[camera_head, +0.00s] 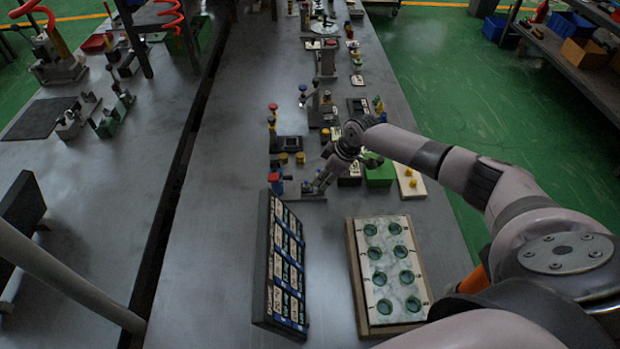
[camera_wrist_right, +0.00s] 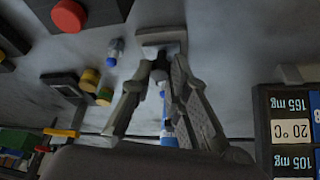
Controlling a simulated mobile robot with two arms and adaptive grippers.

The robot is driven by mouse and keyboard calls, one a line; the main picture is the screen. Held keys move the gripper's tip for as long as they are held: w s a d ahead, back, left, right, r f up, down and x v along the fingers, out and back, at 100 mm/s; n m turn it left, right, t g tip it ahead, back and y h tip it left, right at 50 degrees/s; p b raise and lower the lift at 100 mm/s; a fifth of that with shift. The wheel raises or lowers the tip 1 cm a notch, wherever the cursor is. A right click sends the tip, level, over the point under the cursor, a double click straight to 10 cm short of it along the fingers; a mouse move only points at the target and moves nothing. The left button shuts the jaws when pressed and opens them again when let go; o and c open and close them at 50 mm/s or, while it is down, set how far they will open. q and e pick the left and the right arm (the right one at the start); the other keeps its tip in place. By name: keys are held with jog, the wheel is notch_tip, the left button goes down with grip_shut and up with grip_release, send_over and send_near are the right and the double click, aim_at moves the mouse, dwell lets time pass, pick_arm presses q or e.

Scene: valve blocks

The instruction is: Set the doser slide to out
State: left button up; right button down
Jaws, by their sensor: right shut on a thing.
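The doser, a small grey fixture (camera_head: 307,188), stands on the bench near the middle of the head view. In the right wrist view its grey block (camera_wrist_right: 160,42) lies just beyond my fingertips, with blue parts (camera_wrist_right: 168,138) showing between the fingers. My right gripper (camera_head: 318,184) reaches down to it from the right; in the wrist view its fingers (camera_wrist_right: 160,75) are closed around a small part of the doser, apparently the slide. The fingers largely hide that part, so the slide's position cannot be told. My left gripper is not in view.
A tilted dark rack of labelled cards (camera_head: 261,262) stands near the front, with a board of green round recesses (camera_head: 390,262) to its right. A red-topped blue knob (camera_head: 275,180) stands left of the doser.

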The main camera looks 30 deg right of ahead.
jog(key=shift+s+d, duration=0.15)
jog(key=shift+d, duration=0.4)
jog(key=c, duration=1.5)
grip_release()
jog(key=shift+s, duration=0.1)
jog(key=shift+c, duration=0.2)
jog(key=v, duration=1.2)
